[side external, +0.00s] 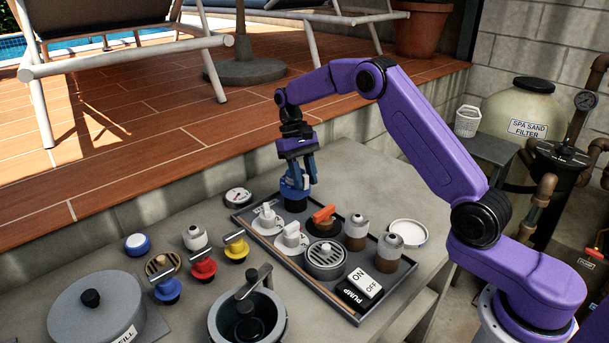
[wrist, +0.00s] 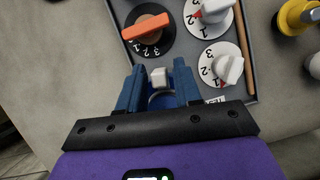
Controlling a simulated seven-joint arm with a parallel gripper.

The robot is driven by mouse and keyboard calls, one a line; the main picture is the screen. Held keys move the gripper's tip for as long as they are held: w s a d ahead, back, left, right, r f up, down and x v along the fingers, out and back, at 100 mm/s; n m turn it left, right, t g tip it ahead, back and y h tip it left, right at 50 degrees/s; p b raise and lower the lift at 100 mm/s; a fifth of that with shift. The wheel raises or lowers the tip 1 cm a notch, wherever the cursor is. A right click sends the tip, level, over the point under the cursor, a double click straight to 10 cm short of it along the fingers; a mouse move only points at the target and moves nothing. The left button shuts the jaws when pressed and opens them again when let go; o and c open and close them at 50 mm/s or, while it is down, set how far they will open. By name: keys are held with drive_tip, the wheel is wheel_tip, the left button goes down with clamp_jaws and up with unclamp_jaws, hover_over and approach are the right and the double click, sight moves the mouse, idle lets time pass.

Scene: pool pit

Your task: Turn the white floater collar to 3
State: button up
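My gripper (side external: 302,183) points down at the far left end of the dark tray, its blue fingers apart. In the wrist view my gripper (wrist: 158,72) has a small pale block (wrist: 158,77) between its fingertips, with small gaps beside it. In the side view a blue piece with a dark base (side external: 294,192) is partly hidden by the fingers. Two white dials numbered 1 to 3 with white handles sit in the tray: one (wrist: 208,14) farther and one (wrist: 222,70) nearer my right finger. I cannot tell which piece is the white floater collar.
The tray (side external: 345,318) also holds an orange-handled black dial (side external: 324,216), a round grate (side external: 325,258), two white-topped brown bottles (side external: 356,230) and a pump switch (side external: 360,288). Blue, red (side external: 204,268) and yellow valves stand left of the tray, beside a grey pot (side external: 248,318).

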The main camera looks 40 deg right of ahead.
drive_tip(key=shift+r, duration=0.1)
drive_tip(key=shift+v, duration=3.7)
drive_tip(key=shift+a, duration=0.1)
drive_tip(key=shift+s+a+r, duration=0.15)
drive_tip(key=shift+s+a, duration=0.05)
drive_tip(key=shift+a, duration=0.1)
drive_tip(key=s+a+r+n+t+h, duration=0.1)
drive_tip(key=s+a+r+n, duration=0.1)
drive_tip(key=s+a+n, duration=0.45)
drive_tip(key=s+a+r+n+t+h, duration=0.15)
drive_tip(key=s+a, duration=0.25)
drive_tip(key=s, duration=0.5)
drive_tip(key=s+d+f+n, duration=0.1)
drive_tip(key=s+d+n, duration=0.1)
drive_tip(key=s, duration=0.6)
drive_tip(key=s+d+f+n+t+y, duration=0.1)
drive_tip(key=s+d+f+n, duration=0.1)
drive_tip(key=s, duration=0.7)
drive_tip(key=s+d+f+n+t+y, duration=0.1)
drive_tip(key=s+d+n, duration=0.1)
drive_tip(key=s, duration=0.6)
drive_tip(key=shift+s+d+f+n, duration=0.1)
drive_tip(key=shift+s+f+n, duration=0.1)
drive_tip(key=shift+f+n, duration=0.15)
